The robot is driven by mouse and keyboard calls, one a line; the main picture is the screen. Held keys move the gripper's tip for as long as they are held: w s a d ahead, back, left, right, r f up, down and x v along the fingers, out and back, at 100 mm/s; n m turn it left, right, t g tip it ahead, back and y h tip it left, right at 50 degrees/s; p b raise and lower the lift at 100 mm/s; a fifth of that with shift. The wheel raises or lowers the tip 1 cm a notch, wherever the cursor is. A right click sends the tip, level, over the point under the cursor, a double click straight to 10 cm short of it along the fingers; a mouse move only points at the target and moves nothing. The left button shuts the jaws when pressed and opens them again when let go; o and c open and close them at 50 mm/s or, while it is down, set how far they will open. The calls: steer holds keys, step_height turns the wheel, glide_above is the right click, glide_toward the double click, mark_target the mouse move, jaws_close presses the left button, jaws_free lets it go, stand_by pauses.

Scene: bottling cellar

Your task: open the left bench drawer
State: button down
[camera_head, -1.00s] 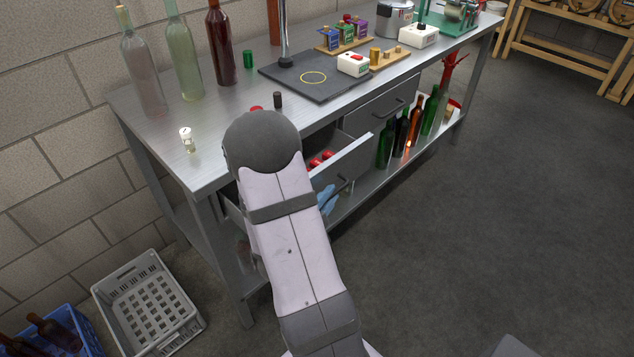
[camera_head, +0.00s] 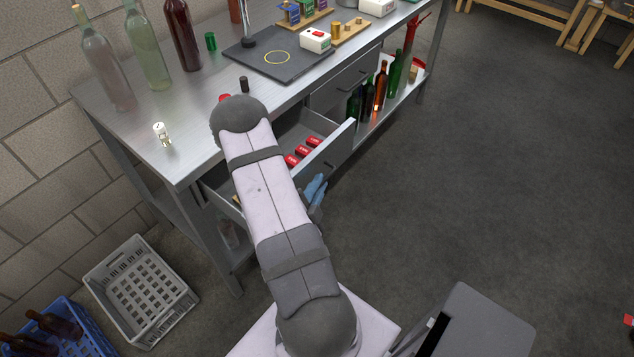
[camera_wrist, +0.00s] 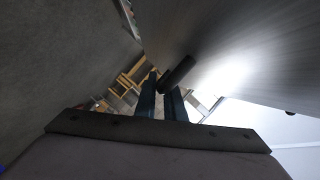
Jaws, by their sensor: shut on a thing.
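The left bench drawer (camera_head: 340,150) stands well open, its front pulled away from the bench and red packets (camera_head: 303,152) showing inside. Its dark bar handle (camera_head: 329,162) is on the front face. My gripper (camera_head: 316,186), with blue fingers, is at the drawer front beside the handle, partly hidden behind my arm. In the wrist view, the dark fingers are closed around the handle (camera_wrist: 178,72), with the drawer's grey front (camera_wrist: 230,45) on the right. The left part of the drawer front is hidden by my arm.
The right drawer (camera_head: 345,82) is shut. A grey crate (camera_head: 140,295) and a blue crate (camera_head: 85,340) are on the floor.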

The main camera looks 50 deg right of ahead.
steer(key=c, duration=2.1)
jaws_free()
steer(key=shift+a, duration=0.1)
steer(key=shift+s+a+r, duration=0.2)
steer(key=shift+a, duration=0.35)
steer(key=shift+p+v, duration=1.9)
steer(key=shift+v, duration=1.05)
